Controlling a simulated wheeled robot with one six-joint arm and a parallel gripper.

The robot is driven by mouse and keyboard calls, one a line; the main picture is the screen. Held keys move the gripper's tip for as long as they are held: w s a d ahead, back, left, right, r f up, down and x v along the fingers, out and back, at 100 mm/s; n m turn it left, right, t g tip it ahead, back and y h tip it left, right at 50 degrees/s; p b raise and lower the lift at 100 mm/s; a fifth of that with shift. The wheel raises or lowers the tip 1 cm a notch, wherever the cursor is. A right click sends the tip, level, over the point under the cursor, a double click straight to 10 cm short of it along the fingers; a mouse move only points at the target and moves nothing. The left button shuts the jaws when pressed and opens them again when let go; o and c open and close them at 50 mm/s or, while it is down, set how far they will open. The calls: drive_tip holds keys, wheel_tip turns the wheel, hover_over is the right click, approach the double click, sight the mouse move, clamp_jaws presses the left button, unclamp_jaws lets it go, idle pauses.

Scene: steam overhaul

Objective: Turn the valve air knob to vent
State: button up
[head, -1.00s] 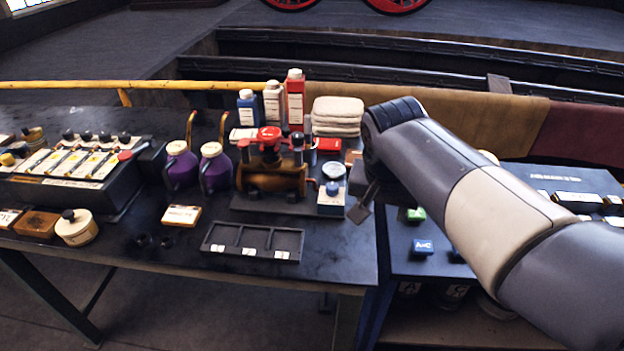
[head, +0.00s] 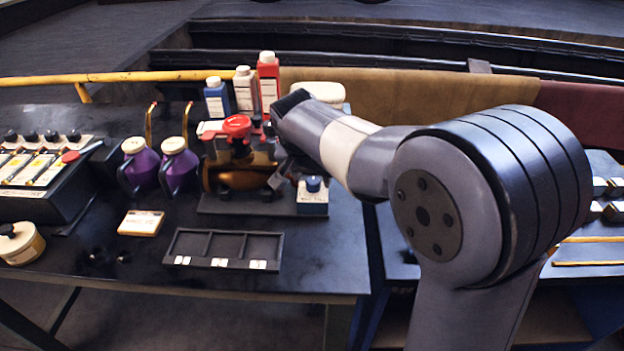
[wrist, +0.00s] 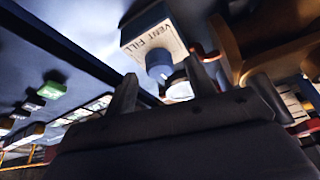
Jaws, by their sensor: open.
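The valve air knob (head: 313,184) is a blue knob on a small white-topped blue box (head: 312,203), at the right end of the dark base with the brass valve. In the wrist view the box (wrist: 148,32) bears the words VENT and FILL, and the blue knob (wrist: 158,60) stands out from that face. My gripper (wrist: 162,70) is open, its two fingers pointing at the knob, which appears in line with the gap between them. I cannot tell whether they touch it. In the head view my gripper (head: 278,178) is mostly hidden, just left of the knob.
The brass valve (head: 236,178) with a red cap stands close left of the knob. Purple jugs (head: 178,165) stand further left, bottles (head: 268,85) behind. An empty divided tray (head: 224,262) lies in front. My arm covers the area to the right.

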drive_tip(key=shift+x, duration=0.85)
drive_tip(key=shift+c, duration=0.2)
drive_tip(key=c, duration=0.9)
